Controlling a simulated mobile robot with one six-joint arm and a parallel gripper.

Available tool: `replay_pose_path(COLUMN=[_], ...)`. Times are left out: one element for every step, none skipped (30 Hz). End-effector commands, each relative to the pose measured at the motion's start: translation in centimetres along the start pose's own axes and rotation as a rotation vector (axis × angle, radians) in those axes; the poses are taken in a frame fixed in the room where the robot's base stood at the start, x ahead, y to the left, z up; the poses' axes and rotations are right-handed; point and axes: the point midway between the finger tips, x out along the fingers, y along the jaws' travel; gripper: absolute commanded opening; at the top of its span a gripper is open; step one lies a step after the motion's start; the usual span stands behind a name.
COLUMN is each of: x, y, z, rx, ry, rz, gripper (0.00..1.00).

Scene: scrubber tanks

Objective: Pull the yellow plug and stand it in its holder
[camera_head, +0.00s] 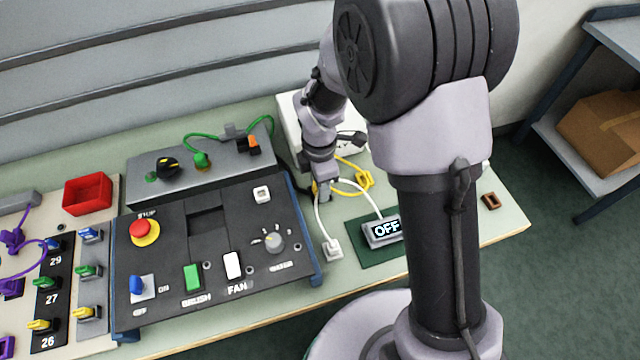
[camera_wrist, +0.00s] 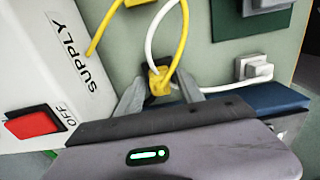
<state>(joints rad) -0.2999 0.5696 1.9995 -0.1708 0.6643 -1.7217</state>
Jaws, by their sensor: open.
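The yellow plug (camera_wrist: 158,80) is in the wrist view, low in the middle, with a yellow cable looping up from it. My gripper (camera_wrist: 160,88) is open, with one finger on each side of the plug. I cannot tell whether the fingers touch it. In the head view my gripper (camera_head: 322,190) is low beside the control panel, and the yellow cable (camera_head: 362,182) coils to its right. The plug's socket is mostly hidden. A small brown block with a hollow (camera_head: 490,201) stands near the table's right end; I cannot tell whether it is the holder.
A white supply box (camera_wrist: 60,60) with a red OFF switch (camera_wrist: 35,122) is close by on the left. A white cable (camera_wrist: 150,42) passes beside the plug. A white plug (camera_head: 333,248) and an OFF display (camera_head: 385,232) are near. The black control panel (camera_head: 160,290) stands left.

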Motion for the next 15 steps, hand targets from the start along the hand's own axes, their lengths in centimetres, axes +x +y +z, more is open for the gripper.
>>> replay_pose_path(x=[0.0, 0.0, 0.0, 0.0, -0.01, -0.04, -0.06, -0.07, -0.08, -0.06, -0.03, -0.01, -0.01, -0.01, 0.0], y=[0.0, 0.0, 0.0, 0.0, 0.0, 0.0, 0.0, 0.0, 0.0, 0.0, 0.01, 0.01, 0.0, 0.0, 0.0], z=[0.0, 0.0, 0.0, 0.0, 0.0, 0.0, 0.0, 0.0, 0.0, 0.0, 0.0, 0.0, 0.0, 0.0, 0.0], rx=[0.0, 0.0, 0.0, 0.0, 0.0, 0.0, 0.0, 0.0, 0.0, 0.0, 0.0, 0.0, 0.0, 0.0, 0.0], ry=[0.0, 0.0, 0.0, 0.0, 0.0, 0.0, 0.0, 0.0, 0.0, 0.0, 0.0, 0.0, 0.0, 0.0, 0.0], rz=[0.0, 0.0, 0.0, 0.0, 0.0, 0.0, 0.0, 0.0, 0.0, 0.0, 0.0, 0.0, 0.0, 0.0, 0.0], gripper=[0.45, 0.45, 0.45, 0.45, 0.45, 0.45, 0.45, 0.45, 0.45, 0.45, 0.45, 0.45, 0.45, 0.45, 0.41])
